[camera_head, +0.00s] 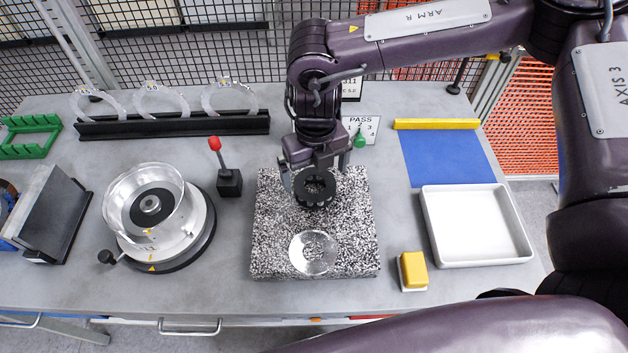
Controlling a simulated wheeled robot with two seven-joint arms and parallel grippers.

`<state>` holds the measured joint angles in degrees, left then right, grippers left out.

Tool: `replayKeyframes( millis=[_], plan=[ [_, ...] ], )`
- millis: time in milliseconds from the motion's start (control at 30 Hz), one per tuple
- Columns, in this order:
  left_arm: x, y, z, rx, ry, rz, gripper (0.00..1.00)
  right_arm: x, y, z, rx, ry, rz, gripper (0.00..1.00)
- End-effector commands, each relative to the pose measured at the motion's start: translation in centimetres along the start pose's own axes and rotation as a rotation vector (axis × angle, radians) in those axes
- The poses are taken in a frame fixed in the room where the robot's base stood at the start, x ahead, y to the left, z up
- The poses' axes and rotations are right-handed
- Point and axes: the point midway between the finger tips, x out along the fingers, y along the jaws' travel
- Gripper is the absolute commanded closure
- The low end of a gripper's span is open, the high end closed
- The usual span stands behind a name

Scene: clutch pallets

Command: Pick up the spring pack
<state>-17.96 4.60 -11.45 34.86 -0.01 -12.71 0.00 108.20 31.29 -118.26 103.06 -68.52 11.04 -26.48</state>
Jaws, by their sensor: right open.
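A dark notched ring, which looks like the spring pack (314,189), is at the back half of the speckled stone block (275,240). My right gripper (317,170) is right at it, coming down from above and behind, with its jaws open. One finger shows at the ring's left edge; the other is hard to make out. I cannot tell whether the fingers touch the ring, or whether it rests flat or is tilted. A clear disc (314,253) lies on the front half of the block. My left gripper is not in view.
A round fixture (160,235) with a clear cup stands left of the block, beside a red-knobbed lever (229,175). A black rack (170,124) with clear rings is behind. A white tray (478,258), a blue mat (446,160) and a yellow block (413,271) are at right.

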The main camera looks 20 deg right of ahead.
Motion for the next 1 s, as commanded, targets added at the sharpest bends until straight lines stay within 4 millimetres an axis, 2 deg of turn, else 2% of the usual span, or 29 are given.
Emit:
replayKeyframes(
  millis=[33,133,300,400,567,900,1000],
  plan=[
    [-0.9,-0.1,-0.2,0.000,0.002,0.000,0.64,0.3,-0.1,0.0,0.000,0.003,-0.003,0.00],
    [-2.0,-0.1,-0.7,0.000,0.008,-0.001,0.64,1.9,-0.1,0.2,0.000,0.004,-0.003,0.00],
    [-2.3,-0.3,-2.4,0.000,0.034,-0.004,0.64,4.0,-0.1,0.2,0.000,0.002,-0.001,0.00],
    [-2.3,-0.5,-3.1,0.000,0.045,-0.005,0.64,4.3,-0.1,0.3,0.001,0.000,-0.002,0.00],
    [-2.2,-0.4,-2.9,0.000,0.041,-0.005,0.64,4.3,-0.1,0.3,0.001,0.000,-0.001,0.00],
    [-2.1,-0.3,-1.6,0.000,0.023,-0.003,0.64,4.3,-0.1,0.3,0.001,0.000,-0.001,0.44],
    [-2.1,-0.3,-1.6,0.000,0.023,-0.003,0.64,4.2,-0.1,0.3,0.001,-0.001,-0.001,0.44]
  ],
)
